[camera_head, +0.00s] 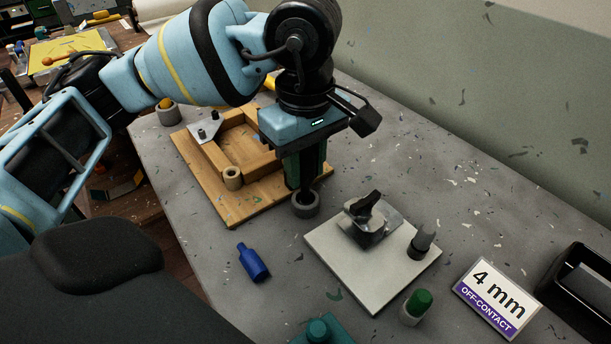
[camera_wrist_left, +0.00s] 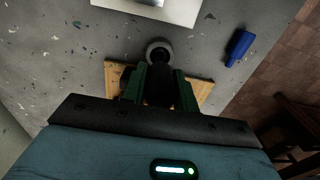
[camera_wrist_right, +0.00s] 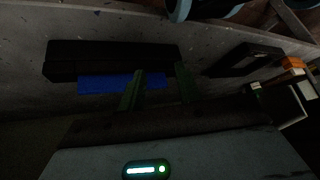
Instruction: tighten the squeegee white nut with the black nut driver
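My left gripper (camera_head: 304,184) points down over a grey ring-shaped holder (camera_head: 305,206). A dark piece, possibly the black nut driver, shows between its green fingers and reaches toward the ring. The left wrist view shows the ring (camera_wrist_left: 159,47) just beyond the fingertips; whether the fingers press on the dark piece is unclear. My right gripper (camera_wrist_right: 158,84) shows only in its wrist view, fingers apart with nothing clearly between them. Behind them is a black bar (camera_wrist_right: 110,58) with a blue strip (camera_wrist_right: 100,85), perhaps the squeegee. I cannot pick out the white nut.
A wooden frame board (camera_head: 240,204) lies behind the left gripper. A pale plate (camera_head: 350,267) with a black-knobbed clamp (camera_head: 367,210) is right of it. A blue bottle-shaped piece (camera_head: 253,262) lies nearby. A 4 mm sign (camera_head: 494,299) and black tray (camera_head: 583,282) are at right.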

